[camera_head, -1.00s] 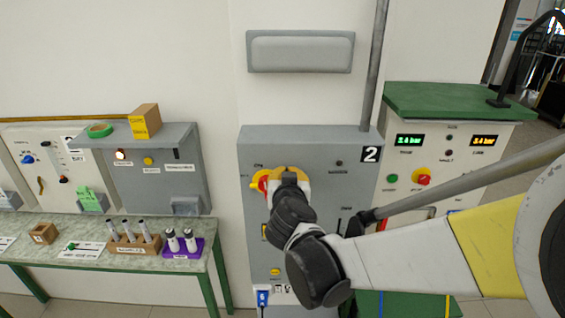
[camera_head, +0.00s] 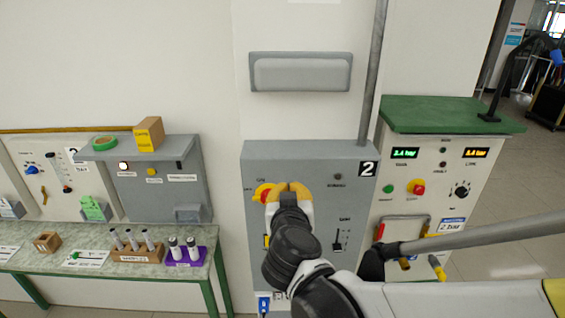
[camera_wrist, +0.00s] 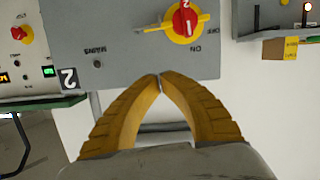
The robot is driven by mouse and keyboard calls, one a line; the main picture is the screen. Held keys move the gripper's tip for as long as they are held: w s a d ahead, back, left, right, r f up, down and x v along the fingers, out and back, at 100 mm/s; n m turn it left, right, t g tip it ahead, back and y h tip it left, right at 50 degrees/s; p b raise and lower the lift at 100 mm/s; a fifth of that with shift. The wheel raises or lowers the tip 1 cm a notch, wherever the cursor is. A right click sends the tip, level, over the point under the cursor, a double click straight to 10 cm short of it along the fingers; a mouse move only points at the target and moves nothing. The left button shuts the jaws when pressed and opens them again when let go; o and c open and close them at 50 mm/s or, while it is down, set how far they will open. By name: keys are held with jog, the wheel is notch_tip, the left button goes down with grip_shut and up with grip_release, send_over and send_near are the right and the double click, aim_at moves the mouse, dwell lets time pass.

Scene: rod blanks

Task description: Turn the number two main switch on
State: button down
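The number two cabinet (camera_head: 310,160) is a grey box with a "2" plate (camera_head: 367,169) at its upper right. Its main switch (camera_head: 264,193) is a red knob on a yellow disc, partly covered by my gripper in the head view. In the wrist view, which is upside down, the red knob (camera_wrist: 183,20) shows with a white mark, and a narrow yellow bar sticks out to the left of the disc. "ON" is printed beside the disc. My gripper (camera_wrist: 160,77) has its yellow fingertips together with nothing between them, apart from the knob in that picture. It also shows in the head view (camera_head: 290,187).
A slider (camera_head: 338,240) and a small dark lamp (camera_head: 338,177) are on the same cabinet. A green-topped console (camera_head: 450,115) stands at right. A bench (camera_head: 215,262) with tool racks and another grey box (camera_head: 160,195) are at left.

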jog(key=p, duration=0.1)
send_over(289, 188)
jog(key=s, duration=0.1)
jog(key=shift+s+a+f, duration=0.1)
jog(key=shift+f, duration=0.55)
jog(key=shift+s+a+f, duration=0.1)
jog(key=shift+f, duration=0.5)
notch_tip(289, 188, down, 3)
jog(key=shift+s+d+f, duration=0.1)
jog(key=shift+d+f, duration=0.05)
jog(key=shift+f, duration=0.35)
jog(key=shift+d+f+m+b, duration=0.2)
jog(key=shift+f+m+b, duration=0.3)
jog(key=shift+f+b, duration=0.5)
jog(key=shift+s+d+r, duration=0.1)
jog(key=shift+s+r, duration=0.05)
jog(key=shift+r, duration=0.15)
